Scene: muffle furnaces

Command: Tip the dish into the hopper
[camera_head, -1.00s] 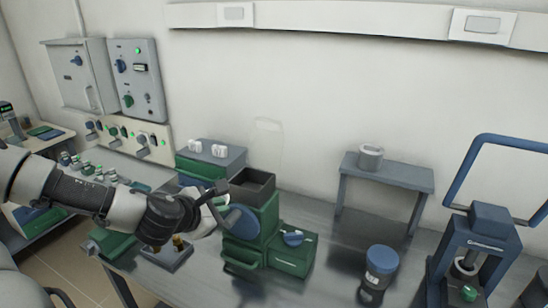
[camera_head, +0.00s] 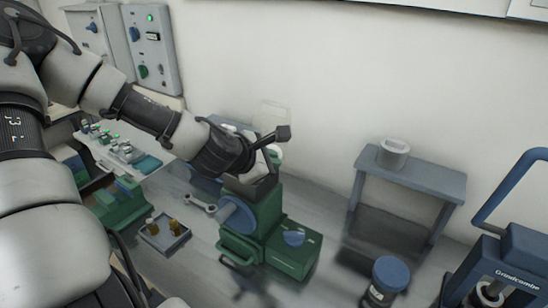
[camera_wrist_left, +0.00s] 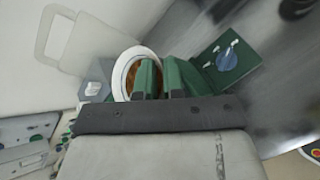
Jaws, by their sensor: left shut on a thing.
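The green machine (camera_head: 262,225) stands on the bench with its dark hopper (camera_head: 266,189) on top. My left gripper (camera_head: 262,166) is over the hopper and hides much of its opening. In the left wrist view, the gripper (camera_wrist_left: 160,78) is shut on the dish (camera_wrist_left: 128,64), a round white-rimmed vessel with brown material inside. The dish's open side shows in that view; its exact tilt is hard to tell. In the head view the dish is not clearly distinguishable from the gripper. My right gripper is not in view.
A small grey stand (camera_head: 412,178) with a white-grey pot (camera_head: 393,152) is to the right. A blue-lidded jar (camera_head: 386,278) and a press (camera_head: 505,268) stand nearer. A tray of small brown bottles (camera_head: 165,233) lies left of the machine. A wrench (camera_head: 201,203) lies between.

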